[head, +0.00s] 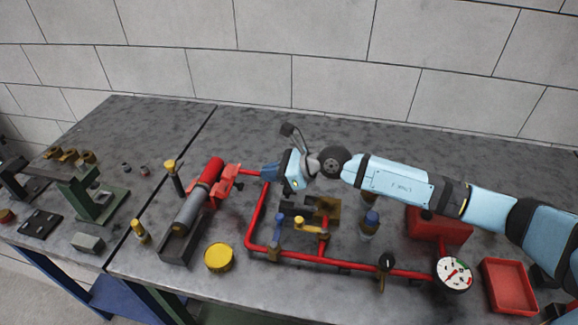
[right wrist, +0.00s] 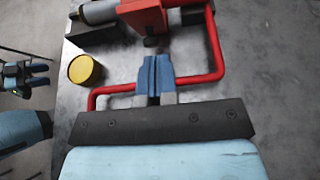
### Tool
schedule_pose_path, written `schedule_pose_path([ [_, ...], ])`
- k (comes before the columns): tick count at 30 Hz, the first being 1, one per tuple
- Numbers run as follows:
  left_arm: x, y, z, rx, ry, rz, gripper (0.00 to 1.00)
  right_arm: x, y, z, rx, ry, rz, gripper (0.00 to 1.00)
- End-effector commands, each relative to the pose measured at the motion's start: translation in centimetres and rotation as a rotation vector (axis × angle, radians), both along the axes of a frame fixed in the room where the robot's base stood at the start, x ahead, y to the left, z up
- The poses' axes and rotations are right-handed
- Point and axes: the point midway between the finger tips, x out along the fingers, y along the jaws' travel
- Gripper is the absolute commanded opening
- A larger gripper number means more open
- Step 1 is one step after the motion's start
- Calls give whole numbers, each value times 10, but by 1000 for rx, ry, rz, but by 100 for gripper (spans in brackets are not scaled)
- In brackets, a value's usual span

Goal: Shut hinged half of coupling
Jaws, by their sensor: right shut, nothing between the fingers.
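The red coupling (head: 224,184) sits at the right end of the motor and pump line on the bench. In the right wrist view its red block (right wrist: 143,14) is just beyond my fingertips, towards the top. I cannot tell how far its hinged half stands open. My right gripper (head: 268,172) is shut and empty, just right of the coupling, over the red pipe. Its blue fingers (right wrist: 155,68) are together in the right wrist view, and a small gap seems to separate them from the block. My left gripper (right wrist: 40,75) shows at the left edge of that view, its fingers apart and empty.
The red pipe loop (head: 252,225) with valves runs below my right gripper. A yellow tin (head: 218,258), a yellow-topped post (head: 171,175), a gauge (head: 454,274) and a red tray (head: 509,286) stand around it. The bench behind is clear.

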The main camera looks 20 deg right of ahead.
Motion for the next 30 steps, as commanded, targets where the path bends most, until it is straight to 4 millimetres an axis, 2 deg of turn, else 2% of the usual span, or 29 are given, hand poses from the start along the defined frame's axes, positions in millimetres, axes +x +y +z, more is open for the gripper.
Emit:
schedule_pose_path([
  [2, 2, 0, 4, 1, -7, -1, 46, 8, 14, -2, 1, -2, 1, 0],
  [3, 2, 1, 7, 2, -8, 0, 46, 12, 18, 3, 1, -3, 1, 0],
  [10, 1, 2, 8, 12, -10, -4, 46, 24, 36, 10, -1, -2, 1, 0],
  [22, -2, 3, 4, 16, -1, -6, 46, 26, 38, 11, -1, 1, 0, 0],
  [30, 0, 3, 15, 15, -12, -7, 46, 27, 34, 16, -21, 14, -1, 0],
])
